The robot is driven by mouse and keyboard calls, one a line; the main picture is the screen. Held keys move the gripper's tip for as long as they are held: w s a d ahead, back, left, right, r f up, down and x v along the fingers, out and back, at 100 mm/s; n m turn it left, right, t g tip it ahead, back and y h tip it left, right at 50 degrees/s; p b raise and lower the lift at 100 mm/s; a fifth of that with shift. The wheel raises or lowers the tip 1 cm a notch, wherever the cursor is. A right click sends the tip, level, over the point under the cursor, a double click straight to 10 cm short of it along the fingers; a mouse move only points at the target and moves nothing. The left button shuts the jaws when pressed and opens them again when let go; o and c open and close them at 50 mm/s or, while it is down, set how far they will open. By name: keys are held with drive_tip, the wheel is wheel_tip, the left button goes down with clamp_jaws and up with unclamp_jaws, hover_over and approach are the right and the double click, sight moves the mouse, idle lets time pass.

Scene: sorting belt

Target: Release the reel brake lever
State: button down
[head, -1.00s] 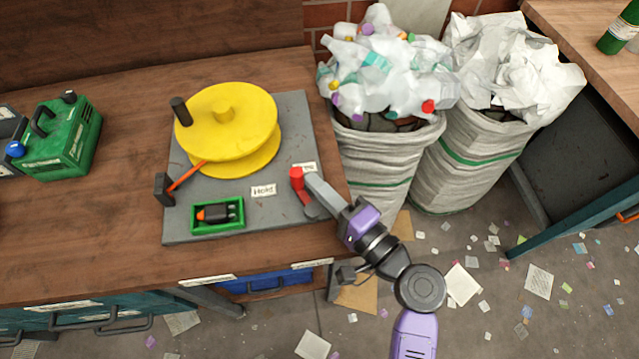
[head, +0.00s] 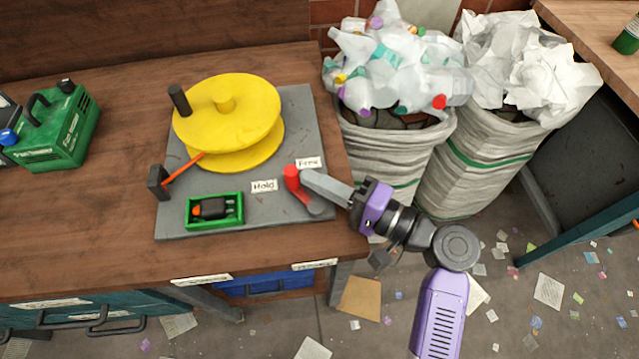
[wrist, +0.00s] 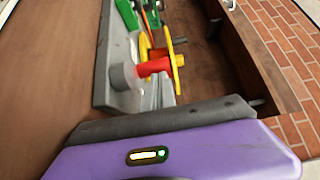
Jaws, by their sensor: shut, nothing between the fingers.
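The reel brake lever (head: 291,174) is red with a grey round pivot. It sits at the right of a grey base plate (head: 240,218). Its red knob lies between the "Hold" label (head: 264,186) and the "Free" label (head: 309,162), closer to "Free". A yellow reel (head: 226,115) stands on the same plate. My gripper (head: 306,176) is shut and empty, its tip at the right side of the red knob; whether they touch I cannot tell. In the wrist view the red lever (wrist: 153,67) and its grey pivot (wrist: 124,77) show beyond the dark fingers.
A green tray (head: 190,225) with a black and orange item lies on the plate, left of the lever. A green machine (head: 62,130) stands at the left. Two filled sacks (head: 395,160) stand right of the bench.

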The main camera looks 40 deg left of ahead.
drive_tip(key=shift+s+a+n+g+h, duration=0.15)
drive_tip(key=shift+n+g+h, duration=0.15)
drive_tip(key=shift+n+g, duration=0.55)
drive_tip(key=shift+s+a, duration=0.1)
drive_tip(key=shift+s, duration=0.05)
